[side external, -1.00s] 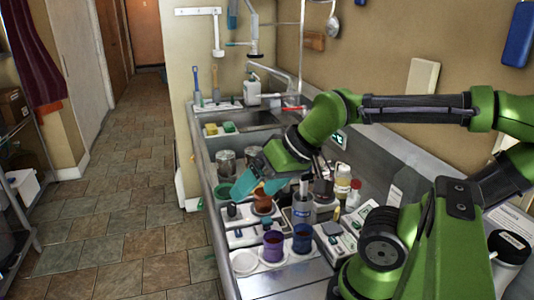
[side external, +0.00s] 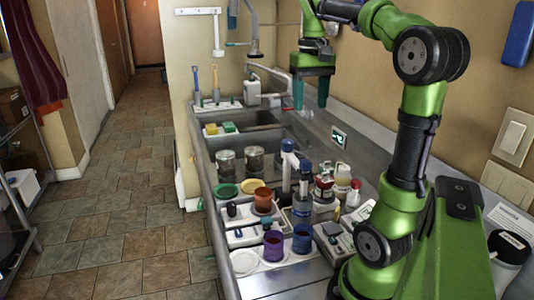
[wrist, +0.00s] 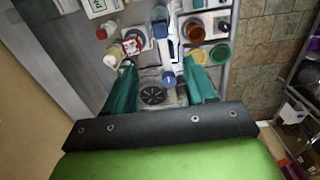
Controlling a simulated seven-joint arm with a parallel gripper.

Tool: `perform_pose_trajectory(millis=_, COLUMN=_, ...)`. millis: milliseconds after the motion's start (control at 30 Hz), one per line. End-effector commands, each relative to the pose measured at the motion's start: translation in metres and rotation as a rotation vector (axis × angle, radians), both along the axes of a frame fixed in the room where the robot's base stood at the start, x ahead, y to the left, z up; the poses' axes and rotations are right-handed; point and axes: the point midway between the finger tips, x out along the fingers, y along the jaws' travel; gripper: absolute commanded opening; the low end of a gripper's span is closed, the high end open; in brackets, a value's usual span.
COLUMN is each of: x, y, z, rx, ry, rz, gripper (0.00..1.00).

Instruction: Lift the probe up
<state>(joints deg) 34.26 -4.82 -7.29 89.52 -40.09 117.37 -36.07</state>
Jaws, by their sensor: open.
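An upright stem with a blue cap (side external: 288,145), which I take for the probe, stands among the bottles on the counter in the side view. I cannot tell for certain that it is the probe. In the wrist view a white piece with a blue end (wrist: 168,78) shows between my fingers, well beyond them. My gripper (side external: 310,103) is high above the counter near the back wall, pointing down, with its teal fingers apart. In the wrist view my gripper (wrist: 160,68) is open, and nothing is seen held in it.
Purple (side external: 273,245) and blue (side external: 302,238) cups stand at the front, with a brown cup (side external: 263,200) behind. White bottles (side external: 343,175) stand to the right. Two metal cans (side external: 226,162) are near the sink (side external: 258,118). A faucet is behind my gripper.

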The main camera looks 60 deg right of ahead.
Motion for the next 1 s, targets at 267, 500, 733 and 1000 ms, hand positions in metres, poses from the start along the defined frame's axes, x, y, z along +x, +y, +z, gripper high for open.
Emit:
perform_pose_trajectory(millis=267, x=-0.001, y=0.001, z=-0.050, rx=0.003, ry=0.003, rz=0.000, gripper=0.55)
perform_pose_trajectory(millis=500, x=-0.001, y=0.001, z=-0.104, rx=0.003, ry=0.001, rz=-0.001, gripper=0.55)
perform_pose_trajectory(millis=733, x=0.000, y=0.001, z=-0.144, rx=0.002, ry=0.001, rz=-0.001, gripper=0.55)
perform_pose_trajectory(millis=1000, x=0.000, y=0.000, z=-0.163, rx=-0.001, ry=-0.003, rz=0.000, gripper=0.55)
